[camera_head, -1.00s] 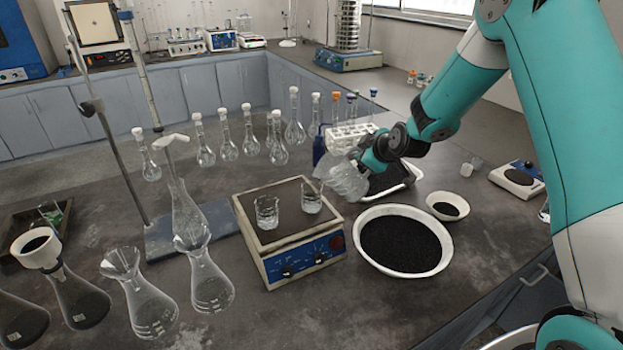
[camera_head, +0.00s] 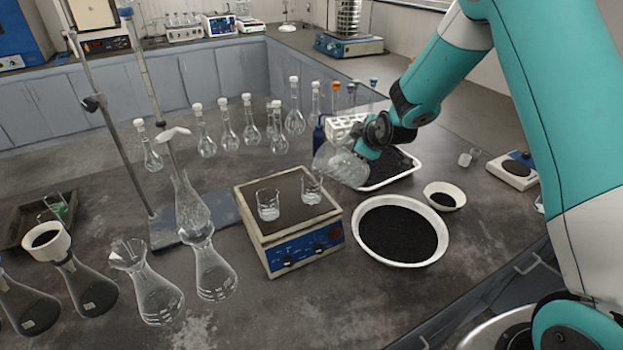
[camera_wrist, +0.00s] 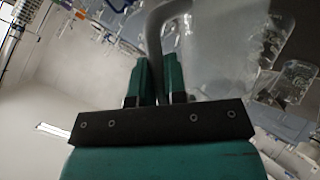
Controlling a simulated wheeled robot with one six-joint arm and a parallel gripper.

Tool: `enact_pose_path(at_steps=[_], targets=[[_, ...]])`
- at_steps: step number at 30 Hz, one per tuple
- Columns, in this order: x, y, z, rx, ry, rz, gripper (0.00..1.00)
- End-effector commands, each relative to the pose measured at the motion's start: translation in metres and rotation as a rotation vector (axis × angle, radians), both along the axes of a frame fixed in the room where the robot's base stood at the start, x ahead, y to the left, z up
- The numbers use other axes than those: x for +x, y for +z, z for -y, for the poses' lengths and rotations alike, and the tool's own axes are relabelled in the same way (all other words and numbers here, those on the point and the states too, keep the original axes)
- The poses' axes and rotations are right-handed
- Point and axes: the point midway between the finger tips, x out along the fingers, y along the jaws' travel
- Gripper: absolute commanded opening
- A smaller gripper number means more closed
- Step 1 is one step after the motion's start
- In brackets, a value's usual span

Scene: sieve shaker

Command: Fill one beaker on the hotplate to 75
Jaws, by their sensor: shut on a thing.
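The hotplate (camera_head: 290,212) is a beige box with a dark top and a blue front panel with knobs, in the middle of the bench in the head view. Two small clear beakers stand on it, a left beaker (camera_head: 268,206) and a right beaker (camera_head: 311,189). My gripper (camera_head: 361,152) is shut on the handle of a clear pitcher (camera_head: 339,166), held tilted with its mouth to the left, behind and right of the right beaker. In the wrist view the fingers (camera_wrist: 158,80) close around the grey handle (camera_wrist: 155,40). The liquid levels are too small to read.
A white bowl of black grains (camera_head: 402,262) stands right of the hotplate, with a smaller bowl (camera_head: 457,200) behind it. A white tray (camera_head: 410,177) lies behind the bowls. Conical flasks (camera_head: 157,290) stand front left. A metal stand (camera_head: 120,150) rises left of the hotplate.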

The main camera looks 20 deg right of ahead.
Motion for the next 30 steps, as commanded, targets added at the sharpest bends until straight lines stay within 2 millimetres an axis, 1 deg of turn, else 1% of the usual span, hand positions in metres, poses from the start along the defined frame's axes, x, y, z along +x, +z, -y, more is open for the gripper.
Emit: enact_pose_path(at_steps=[30], targets=[[0.0009,0.0054,-0.0039,-0.053,0.001,-0.001,0.00]])
